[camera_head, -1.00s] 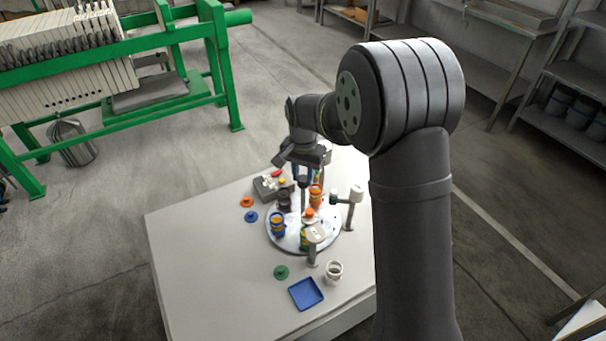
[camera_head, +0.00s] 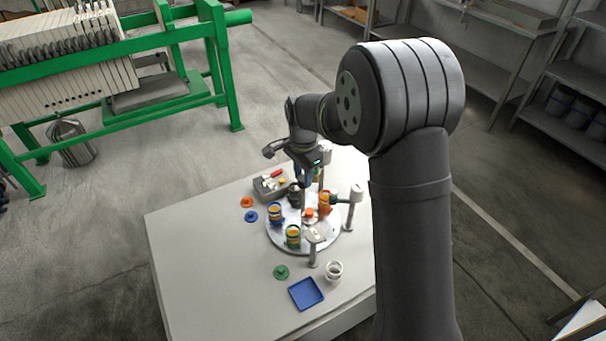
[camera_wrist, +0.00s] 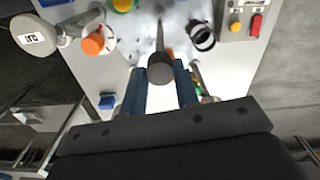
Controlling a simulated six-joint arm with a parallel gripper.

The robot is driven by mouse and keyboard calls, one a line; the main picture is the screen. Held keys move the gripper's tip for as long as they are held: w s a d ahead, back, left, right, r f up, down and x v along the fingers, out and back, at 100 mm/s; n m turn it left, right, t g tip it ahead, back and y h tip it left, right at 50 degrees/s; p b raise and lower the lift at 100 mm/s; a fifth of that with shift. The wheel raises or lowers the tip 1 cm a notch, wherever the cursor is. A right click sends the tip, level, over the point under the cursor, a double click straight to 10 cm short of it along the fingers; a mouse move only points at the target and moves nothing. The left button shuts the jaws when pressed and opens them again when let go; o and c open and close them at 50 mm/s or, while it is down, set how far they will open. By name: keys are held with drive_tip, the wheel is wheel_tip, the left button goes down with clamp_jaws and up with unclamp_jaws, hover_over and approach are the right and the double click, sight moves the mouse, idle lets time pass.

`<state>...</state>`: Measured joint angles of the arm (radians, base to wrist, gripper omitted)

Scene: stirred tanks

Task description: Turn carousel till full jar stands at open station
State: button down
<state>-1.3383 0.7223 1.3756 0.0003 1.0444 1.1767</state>
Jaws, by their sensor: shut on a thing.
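The round pale carousel (camera_head: 271,232) stands on the table and carries several jars. A blue jar (camera_head: 276,217) with an orange-yellow top is at its left, and a green jar (camera_head: 293,238) with a yellow top at its front. An orange jar (camera_head: 325,205) is at the right, and a black jar (camera_head: 295,196) at the back. The black jar (camera_wrist: 203,37) looks open in the wrist view. My gripper (camera_wrist: 161,80) is shut on a dark upright peg (camera_wrist: 160,67). Which jar is full is hard to tell.
Station posts with pale heads stand around the carousel, at the front (camera_head: 315,236) and right (camera_head: 357,193). A grey box (camera_head: 268,187) with a red switch is behind.

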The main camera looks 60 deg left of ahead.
drive_tip(key=shift+m, duration=4.1)
drive_tip(key=c, duration=1.1)
unclamp_jaws()
drive_tip(key=shift+r, duration=0.1)
wheel_tip(320, 180, up, 17)
drive_tip(key=shift+r, duration=0.15)
